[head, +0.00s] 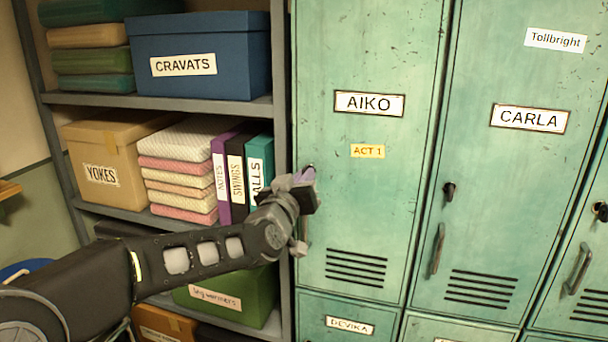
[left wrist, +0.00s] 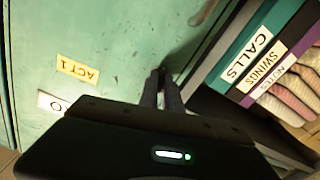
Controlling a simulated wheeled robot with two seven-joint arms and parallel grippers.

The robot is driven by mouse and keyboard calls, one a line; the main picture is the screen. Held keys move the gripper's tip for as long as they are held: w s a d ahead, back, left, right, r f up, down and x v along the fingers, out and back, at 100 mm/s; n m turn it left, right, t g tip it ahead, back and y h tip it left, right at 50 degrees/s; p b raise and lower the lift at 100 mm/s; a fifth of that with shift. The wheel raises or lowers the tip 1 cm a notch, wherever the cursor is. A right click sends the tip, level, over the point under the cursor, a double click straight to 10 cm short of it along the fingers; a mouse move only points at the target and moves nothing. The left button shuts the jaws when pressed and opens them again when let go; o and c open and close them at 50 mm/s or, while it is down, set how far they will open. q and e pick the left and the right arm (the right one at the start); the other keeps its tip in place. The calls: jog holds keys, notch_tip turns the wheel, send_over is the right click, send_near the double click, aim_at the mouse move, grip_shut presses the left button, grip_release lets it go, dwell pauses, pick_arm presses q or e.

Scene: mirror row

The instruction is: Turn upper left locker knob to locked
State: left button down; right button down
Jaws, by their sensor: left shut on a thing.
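The upper left locker (head: 370,210) is green, with an AIKO plate and a yellow ACT 1 label. Its knob (head: 311,167) sits near the door's left edge and is almost wholly hidden by my left gripper (head: 308,178). In the left wrist view the two dark fingers (left wrist: 161,75) reach to the door and are shut on the knob. Which way the knob points cannot be made out. My right gripper is not in view.
The CARLA locker (head: 490,180) stands to the right, with a dark knob (head: 449,191) and a handle (head: 437,249). A shelf (head: 190,108) with boxes, folders and folded cloths stands close on the left. Space before the lockers on the right looks clear.

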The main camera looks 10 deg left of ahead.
pick_arm(q)
jog(key=shift+m+p, duration=0.4)
jog(key=shift+m, duration=1.3)
jog(key=c, duration=1.5)
grip_release()
jog(key=shift+c, duration=0.2)
jog(key=s+b, duration=0.1)
jog(key=s, duration=0.6)
jog(key=shift+s+a, duration=0.25)
jog(key=shift+s, duration=0.15)
